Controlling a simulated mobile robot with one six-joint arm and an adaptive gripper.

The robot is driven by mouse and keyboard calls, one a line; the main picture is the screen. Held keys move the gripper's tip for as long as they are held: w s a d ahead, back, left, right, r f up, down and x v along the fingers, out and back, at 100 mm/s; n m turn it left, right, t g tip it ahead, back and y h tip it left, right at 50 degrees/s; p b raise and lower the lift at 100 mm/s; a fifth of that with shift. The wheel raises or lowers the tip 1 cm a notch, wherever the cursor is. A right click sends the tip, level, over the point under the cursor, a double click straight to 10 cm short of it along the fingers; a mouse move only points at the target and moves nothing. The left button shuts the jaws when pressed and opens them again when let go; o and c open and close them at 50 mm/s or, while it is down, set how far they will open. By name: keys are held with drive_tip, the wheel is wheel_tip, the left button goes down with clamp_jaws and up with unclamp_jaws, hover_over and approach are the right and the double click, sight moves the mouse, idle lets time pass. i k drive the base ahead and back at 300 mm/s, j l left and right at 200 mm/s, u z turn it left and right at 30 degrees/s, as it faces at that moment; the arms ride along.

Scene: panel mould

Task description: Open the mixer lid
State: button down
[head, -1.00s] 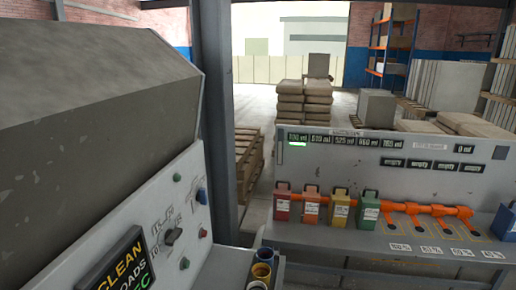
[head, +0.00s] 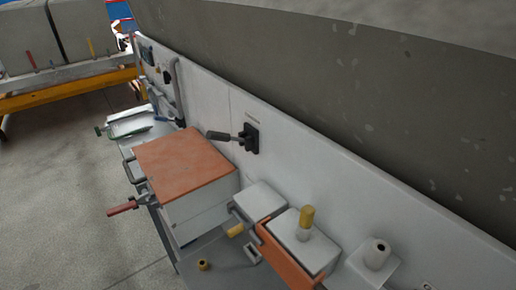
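A flat orange-red lid (head: 186,162), which I take to be the mixer lid, lies shut on a white box-shaped body (head: 203,213) left of the middle of the head view. A grey bar handle (head: 128,168) is at its left side. A red-handled lever (head: 123,209) sticks out to the left near its front left corner. My gripper is not in this view.
A black lever (head: 240,137) is on the white back panel, right of the lid. A white block with a yellow knob (head: 306,222) sits in an orange holder (head: 283,256) at the front. A large grey drum-like body (head: 370,80) overhangs the right. Bare floor (head: 60,190) lies left.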

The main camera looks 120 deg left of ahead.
sight(175, 166)
drive_tip(key=u, duration=4.6)
drive_tip(key=i+j+u, duration=0.25)
drive_tip(key=i, duration=0.15)
drive_tip(key=i+j+u, duration=0.2)
drive_tip(key=i, duration=0.2)
drive_tip(key=l, duration=0.1)
